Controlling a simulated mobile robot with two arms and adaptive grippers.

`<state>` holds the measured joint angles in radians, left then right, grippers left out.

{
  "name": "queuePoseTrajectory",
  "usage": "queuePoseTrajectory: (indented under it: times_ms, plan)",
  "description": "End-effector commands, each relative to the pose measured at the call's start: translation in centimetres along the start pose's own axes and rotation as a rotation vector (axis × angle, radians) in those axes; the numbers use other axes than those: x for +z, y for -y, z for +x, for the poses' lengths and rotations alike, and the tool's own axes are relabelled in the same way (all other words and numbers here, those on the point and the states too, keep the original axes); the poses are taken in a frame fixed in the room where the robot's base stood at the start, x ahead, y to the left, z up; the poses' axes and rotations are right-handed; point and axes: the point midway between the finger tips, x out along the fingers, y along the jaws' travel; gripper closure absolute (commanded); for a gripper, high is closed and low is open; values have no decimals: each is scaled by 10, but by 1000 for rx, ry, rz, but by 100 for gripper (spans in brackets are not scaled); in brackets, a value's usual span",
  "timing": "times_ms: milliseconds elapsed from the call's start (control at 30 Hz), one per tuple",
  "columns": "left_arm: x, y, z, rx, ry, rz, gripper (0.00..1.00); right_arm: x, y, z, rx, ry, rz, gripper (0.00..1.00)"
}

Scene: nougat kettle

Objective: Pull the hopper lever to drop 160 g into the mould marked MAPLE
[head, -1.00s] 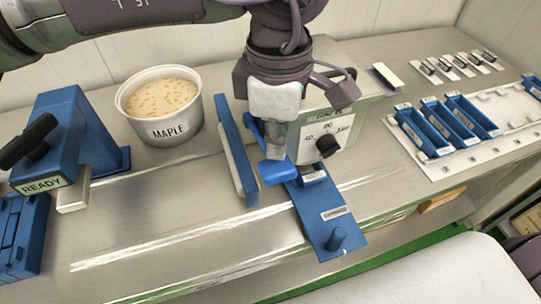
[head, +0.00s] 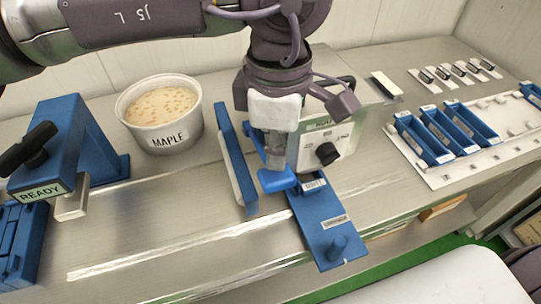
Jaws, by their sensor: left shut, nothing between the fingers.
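The hopper (head: 345,125) is a pale box with a black dial knob (head: 327,153) and small markings on its front, partly hidden by my arm. A blue lever (head: 278,180) with a flat paddle end sticks out at its left side. My left gripper (head: 276,155) is shut and points down just above the paddle; I cannot tell whether it touches it. A white tub (head: 160,115) marked MAPLE, full of pale speckled mix, stands to the left. Blue moulds (head: 424,138) sit at the right, their labels too small to read. My right gripper is out of view.
A blue slide plate (head: 330,230) with a peg runs from under the hopper to the counter's front. A blue upright panel (head: 236,160) stands left of the hopper. A blue press (head: 75,140) marked READY is at the far left. A white tray (head: 450,178) holds the moulds.

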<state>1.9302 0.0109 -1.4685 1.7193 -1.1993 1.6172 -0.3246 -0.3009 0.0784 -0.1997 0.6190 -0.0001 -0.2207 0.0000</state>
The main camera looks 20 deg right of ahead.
Motion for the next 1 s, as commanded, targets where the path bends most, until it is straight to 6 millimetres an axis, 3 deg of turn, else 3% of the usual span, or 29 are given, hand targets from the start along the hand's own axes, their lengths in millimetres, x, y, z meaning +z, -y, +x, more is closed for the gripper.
queuePoseTrajectory:
  times_ms: [467,1000]
  plan:
    - [0,0,2,0,0,0,100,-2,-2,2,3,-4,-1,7]
    - [0,0,28,0,0,0,100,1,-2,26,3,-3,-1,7]
